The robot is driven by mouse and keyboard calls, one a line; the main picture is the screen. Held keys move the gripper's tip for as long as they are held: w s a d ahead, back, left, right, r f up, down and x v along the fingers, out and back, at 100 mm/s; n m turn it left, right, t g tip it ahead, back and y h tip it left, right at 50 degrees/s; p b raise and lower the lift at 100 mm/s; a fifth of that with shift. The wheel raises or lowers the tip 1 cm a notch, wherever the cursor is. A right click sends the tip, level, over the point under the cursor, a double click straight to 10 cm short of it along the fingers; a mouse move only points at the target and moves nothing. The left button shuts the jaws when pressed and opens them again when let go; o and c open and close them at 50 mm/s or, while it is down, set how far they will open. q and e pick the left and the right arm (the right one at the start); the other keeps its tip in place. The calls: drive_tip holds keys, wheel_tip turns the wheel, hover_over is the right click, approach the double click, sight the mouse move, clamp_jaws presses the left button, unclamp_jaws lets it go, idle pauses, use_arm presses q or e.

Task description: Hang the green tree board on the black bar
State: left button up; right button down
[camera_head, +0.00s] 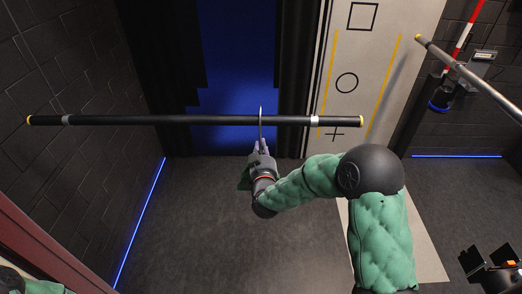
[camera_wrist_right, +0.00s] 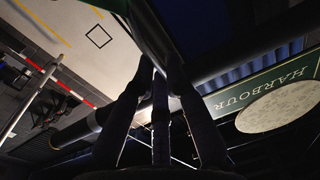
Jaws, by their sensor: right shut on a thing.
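The black bar (camera_head: 190,120) runs level across the head view, with yellow ends and silver rings. My right gripper (camera_head: 262,148) is just below the bar, shut on a thin board (camera_head: 261,122). The board is seen nearly edge-on as a pale upright sliver crossing the bar line; I cannot tell whether it touches the bar. In the right wrist view the fingers (camera_wrist_right: 160,75) close on the dark board's (camera_wrist_right: 150,35) edge, and its face and any tree picture are hidden. The bar (camera_wrist_right: 75,132) passes behind the fingers there. My left gripper is not in view.
A green HARBOUR sign (camera_wrist_right: 275,85) with a pale oval shows in the wrist view. A marked pale panel (camera_head: 368,85) stands behind the bar's right end. A grey pole (camera_head: 470,75) is at right, and a black lamp-like fixture (camera_head: 490,268) at lower right. The floor below is clear.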

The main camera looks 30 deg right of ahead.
drive_tip(key=x, duration=0.2)
drive_tip(key=shift+w+d+f, duration=0.2)
drive_tip(key=shift+d+f, duration=0.05)
drive_tip(key=shift+f+b, duration=1.15)
drive_tip(key=shift+b, duration=0.05)
